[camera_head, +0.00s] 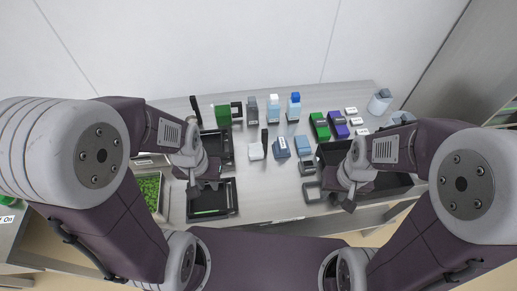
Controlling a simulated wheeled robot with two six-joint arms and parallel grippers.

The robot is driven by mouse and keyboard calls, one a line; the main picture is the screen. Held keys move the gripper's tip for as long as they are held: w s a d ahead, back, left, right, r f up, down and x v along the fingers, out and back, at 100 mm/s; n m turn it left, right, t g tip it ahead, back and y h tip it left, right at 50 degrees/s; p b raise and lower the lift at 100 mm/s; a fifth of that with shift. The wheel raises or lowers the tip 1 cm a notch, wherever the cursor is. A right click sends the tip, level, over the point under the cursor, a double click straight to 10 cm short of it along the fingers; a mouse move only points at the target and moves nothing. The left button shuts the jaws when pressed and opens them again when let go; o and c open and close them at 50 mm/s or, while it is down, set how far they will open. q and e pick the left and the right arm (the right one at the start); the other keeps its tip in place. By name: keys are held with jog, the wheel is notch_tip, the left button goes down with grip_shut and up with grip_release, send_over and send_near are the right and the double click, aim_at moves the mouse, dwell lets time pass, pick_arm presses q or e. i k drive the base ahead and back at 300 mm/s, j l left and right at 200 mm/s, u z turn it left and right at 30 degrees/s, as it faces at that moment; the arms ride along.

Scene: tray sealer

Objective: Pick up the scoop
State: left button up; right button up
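I cannot make out a scoop for certain. A small whitish object (255,151) lies mid-table beside a thin dark upright piece (264,141), but its shape is too small to name. A bin of green bits (149,191) stands at the left, partly behind my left arm. My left gripper (193,191) points down over the black trays (234,207) at the left, with nothing visible held. My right gripper (349,206) points down by a large black container (397,187) at the right, with nothing visible held. Both fingertips are too small to read as open or shut.
Blue-capped bottles (294,107), a green box (319,126), a purple box (338,125) and small blue boxes (303,146) stand along the back and middle. A pale jug (380,101) is at the back right. Bare table shows around the front middle (262,197).

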aim_at(256, 151)
jog(key=j+u, duration=0.2)
jog(key=u, duration=1.75)
jog(key=l+z, duration=0.15)
jog(key=z, duration=0.25)
jog(key=l+z, duration=0.15)
jog(key=z, duration=0.2)
jog(key=l+z, duration=0.15)
jog(key=z, duration=0.25)
jog(key=l+z, duration=0.15)
jog(key=z, duration=0.2)
jog(key=l+u, duration=0.25)
jog(key=u, duration=0.15)
jog(key=k+l+u, duration=0.1)
jog(key=u, duration=0.35)
jog(key=k+l+u, duration=0.15)
jog(key=l+u, duration=0.25)
jog(key=k+u, duration=0.1)
jog(key=u, duration=0.3)
jog(key=k+l+u, duration=0.2)
jog(key=u, duration=0.25)
